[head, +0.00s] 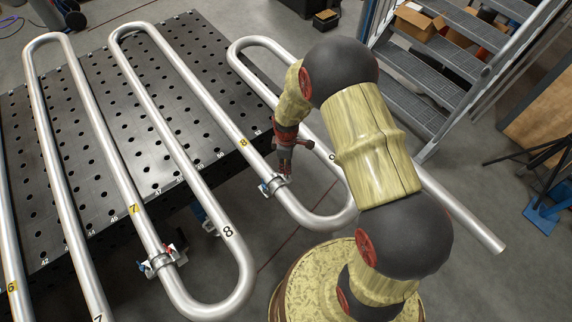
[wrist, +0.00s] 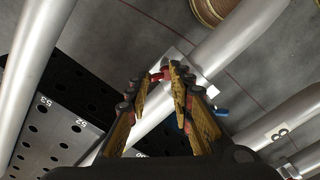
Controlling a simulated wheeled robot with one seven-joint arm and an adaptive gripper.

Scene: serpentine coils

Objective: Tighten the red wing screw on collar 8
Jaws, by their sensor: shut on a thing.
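Collar 8 (head: 275,185) is a silver clamp around the steel tube with the yellow 8 label (head: 243,142). Its blue screw (head: 263,188) sticks out on the left in the head view and shows at the right in the wrist view (wrist: 221,112). My gripper (head: 285,170) reaches down over this collar. In the wrist view my gripper (wrist: 159,77) has its two fingers on either side of the red wing screw (wrist: 157,75), shut on it. The fingers hide part of the screw and the collar, so the screw's exact angle cannot be told.
Another collar (head: 162,260) with red and blue screws sits on the tube labelled 7. Serpentine tubes run across the perforated black table (head: 75,110) and overhang its edge. Metal stairs (head: 430,65) stand at the back right.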

